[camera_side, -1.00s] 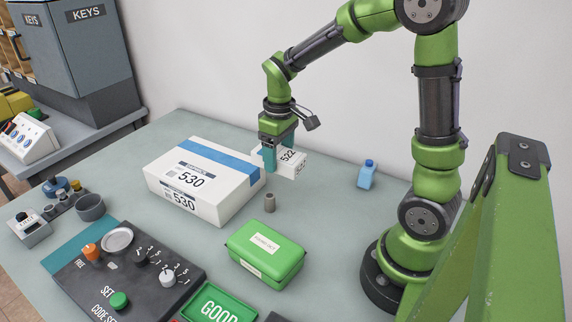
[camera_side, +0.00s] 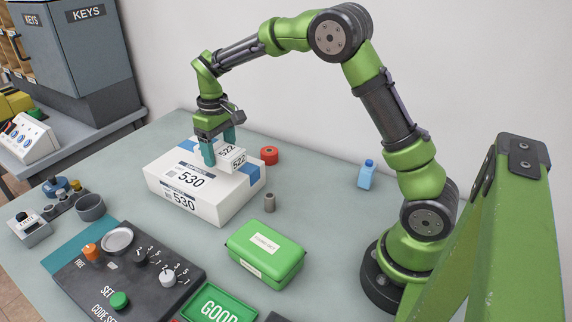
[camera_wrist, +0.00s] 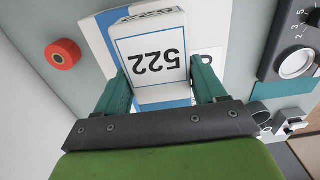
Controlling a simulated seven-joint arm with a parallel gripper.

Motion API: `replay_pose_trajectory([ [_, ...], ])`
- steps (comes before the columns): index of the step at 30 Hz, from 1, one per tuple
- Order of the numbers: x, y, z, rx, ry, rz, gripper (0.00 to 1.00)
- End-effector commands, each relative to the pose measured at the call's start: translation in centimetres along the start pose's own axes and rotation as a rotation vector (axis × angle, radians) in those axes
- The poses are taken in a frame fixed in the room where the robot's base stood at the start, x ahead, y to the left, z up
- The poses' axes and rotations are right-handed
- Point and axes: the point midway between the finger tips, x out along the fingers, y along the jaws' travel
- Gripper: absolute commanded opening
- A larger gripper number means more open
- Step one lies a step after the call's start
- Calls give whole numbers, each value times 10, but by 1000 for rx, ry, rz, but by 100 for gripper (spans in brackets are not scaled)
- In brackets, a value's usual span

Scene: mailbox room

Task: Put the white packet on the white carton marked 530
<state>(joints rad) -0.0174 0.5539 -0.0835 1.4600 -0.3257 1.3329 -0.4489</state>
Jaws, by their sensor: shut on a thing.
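The white packet (camera_side: 233,158), marked 522, is between the teal fingers of my gripper (camera_side: 222,152), which is shut on it. In the wrist view the packet (camera_wrist: 152,52) fills the space between the two fingers (camera_wrist: 160,85). The white carton (camera_side: 187,190), marked 530 with a blue stripe across its top, lies flat on the table. The packet is over the carton's top, toward its right rear part. I cannot tell whether the packet touches the carton. The carton also shows behind the packet in the wrist view (camera_wrist: 205,35).
A green box (camera_side: 265,252), a blue bottle (camera_side: 367,174) and a dark control panel (camera_side: 125,275) are around. The table's right rear is mostly clear.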

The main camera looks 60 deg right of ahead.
Motion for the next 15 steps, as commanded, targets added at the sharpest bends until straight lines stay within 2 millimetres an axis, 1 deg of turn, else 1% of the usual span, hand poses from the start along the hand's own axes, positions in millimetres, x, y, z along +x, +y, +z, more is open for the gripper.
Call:
replay_pose_trajectory([
  [6,1,1,-12,1,1,0,36],
  [7,4,1,-13,1,-2,0,36],
  [12,31,1,-12,1,-3,0,36],
  [15,36,1,-12,0,1,1,36],
])
